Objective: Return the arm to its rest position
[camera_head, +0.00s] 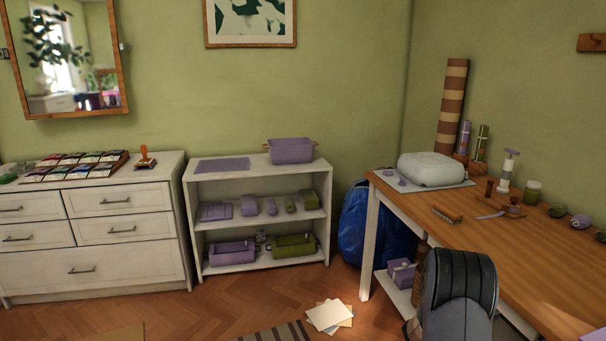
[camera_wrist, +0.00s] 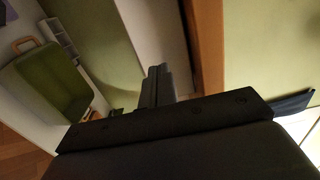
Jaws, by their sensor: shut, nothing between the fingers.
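My gripper (camera_wrist: 157,84) shows in the middle of the wrist view as two dark fingers pressed together with nothing between them. A wide dark part of my own wrist fills the bottom of that view. In the head view a rounded grey and black part of my arm (camera_head: 457,292) stands at the lower right, in front of the wooden table (camera_head: 490,242). My fingertips cannot be made out in the head view. The wrist view is tilted and dim, and the fingers seem to touch nothing.
A green bin with a wooden handle (camera_wrist: 50,78) lies left of the fingers in the wrist view; its distance is unclear. A white shelf (camera_head: 258,178) holds purple and green bins. Papers (camera_head: 327,316) lie on the floor. A blue bag (camera_head: 366,230) stands beside the table.

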